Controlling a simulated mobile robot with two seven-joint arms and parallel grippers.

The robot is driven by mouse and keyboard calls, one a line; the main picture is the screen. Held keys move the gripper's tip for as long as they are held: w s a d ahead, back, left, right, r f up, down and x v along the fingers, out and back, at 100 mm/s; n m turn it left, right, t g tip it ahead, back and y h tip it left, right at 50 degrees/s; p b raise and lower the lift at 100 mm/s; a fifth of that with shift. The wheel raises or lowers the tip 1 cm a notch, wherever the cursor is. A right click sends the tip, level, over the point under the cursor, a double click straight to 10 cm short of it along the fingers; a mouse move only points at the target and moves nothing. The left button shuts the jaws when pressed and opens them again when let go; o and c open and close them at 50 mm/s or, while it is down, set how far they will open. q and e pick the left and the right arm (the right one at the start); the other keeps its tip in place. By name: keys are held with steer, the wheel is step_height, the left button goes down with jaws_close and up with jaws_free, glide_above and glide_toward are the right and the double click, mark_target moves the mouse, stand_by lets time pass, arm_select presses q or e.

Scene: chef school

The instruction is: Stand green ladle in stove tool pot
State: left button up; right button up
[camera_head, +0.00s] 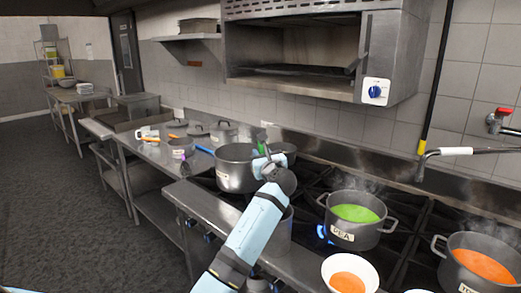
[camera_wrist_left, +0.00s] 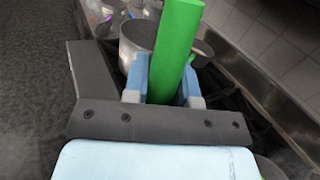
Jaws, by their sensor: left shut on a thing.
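My left gripper (camera_head: 264,160) is shut on the green ladle (camera_head: 263,141) above the back-left part of the stove. In the left wrist view the ladle's thick green handle (camera_wrist_left: 178,45) stands up, slightly tilted, between the blue fingers (camera_wrist_left: 161,85); its lower end is hidden. A large grey pot (camera_head: 232,178) stands just behind and left of the gripper. A tall plain metal container (camera_head: 281,235) stands at the stove's front, partly hidden by my left arm; I cannot tell whether it is the tool pot. My right gripper is not in view.
A steaming pot of green soup (camera_head: 355,213) labelled PEA and a pot of orange soup (camera_head: 484,264) stand to the right. A white bowl of orange soup (camera_head: 349,274) sits at the front. An oven (camera_head: 322,50) overhangs the back. The left counter holds pots and small items.

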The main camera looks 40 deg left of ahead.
arm_select(q)
step_height(320, 180, down, 6)
steer(key=b, duration=0.1)
steer(key=shift+w+d+f+b, duration=0.15)
steer(key=shift+d+b, duration=0.2)
steer(key=shift+b, duration=0.05)
steer(key=o, duration=1)
